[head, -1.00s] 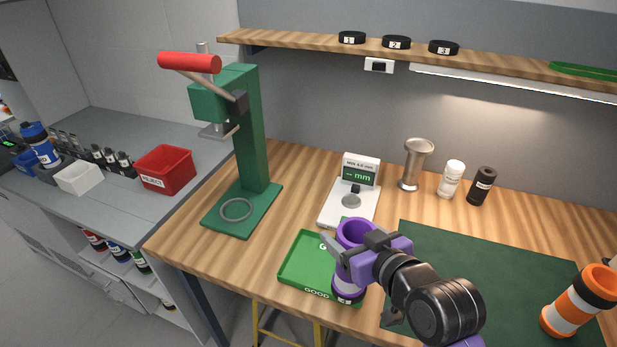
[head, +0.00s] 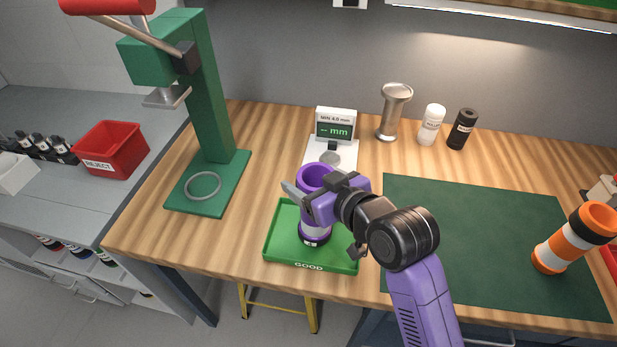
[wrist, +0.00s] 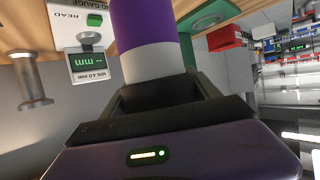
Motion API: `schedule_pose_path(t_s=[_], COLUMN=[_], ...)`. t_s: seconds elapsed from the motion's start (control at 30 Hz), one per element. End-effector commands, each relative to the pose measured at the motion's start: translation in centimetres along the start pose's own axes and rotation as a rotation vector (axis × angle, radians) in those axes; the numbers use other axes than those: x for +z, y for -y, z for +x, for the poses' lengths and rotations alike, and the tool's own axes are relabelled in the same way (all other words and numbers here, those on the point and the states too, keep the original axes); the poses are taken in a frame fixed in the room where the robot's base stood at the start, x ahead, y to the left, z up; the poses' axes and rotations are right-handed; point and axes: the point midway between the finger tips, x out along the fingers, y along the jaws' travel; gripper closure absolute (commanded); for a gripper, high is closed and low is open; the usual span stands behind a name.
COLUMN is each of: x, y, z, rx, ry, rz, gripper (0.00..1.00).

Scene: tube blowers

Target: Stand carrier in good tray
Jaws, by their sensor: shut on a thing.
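My gripper (head: 309,191) is shut around the upper part of the carrier, coming from the right. In the wrist view the carrier (wrist: 147,35) rises between my fingers, purple with a white band. My gripper hides part of the carrier and of the tray's right side.
The mm gauge (head: 334,137) stands just behind the tray. A green press (head: 210,120) is to the left. A metal funnel-like piece (head: 391,112) and two bottles stand at the back.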

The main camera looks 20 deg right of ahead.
Motion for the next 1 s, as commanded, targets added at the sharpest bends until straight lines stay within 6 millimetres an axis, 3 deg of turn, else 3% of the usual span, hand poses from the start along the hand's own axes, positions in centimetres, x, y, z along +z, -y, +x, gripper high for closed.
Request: schedule_pose_path(t_s=[0.13,0.43,0.47,0.57,0.6,1.0], x=[0.90,0.89,0.89,0.90,0.91,1.03], y=[0.03,0.03,0.03,0.03,0.03,-0.03], z=[0.38,0.38,0.38,0.38,0.38,-0.41], rx=[0.000,0.000,0.000,0.000,0.000,0.001], ry=[-0.002,-0.002,-0.002,-0.002,-0.001,-0.001], rz=[0.000,0.000,0.000,0.000,0.000,0.000], gripper=[0.86,0.86,0.27,0.08,0.04,0.04])
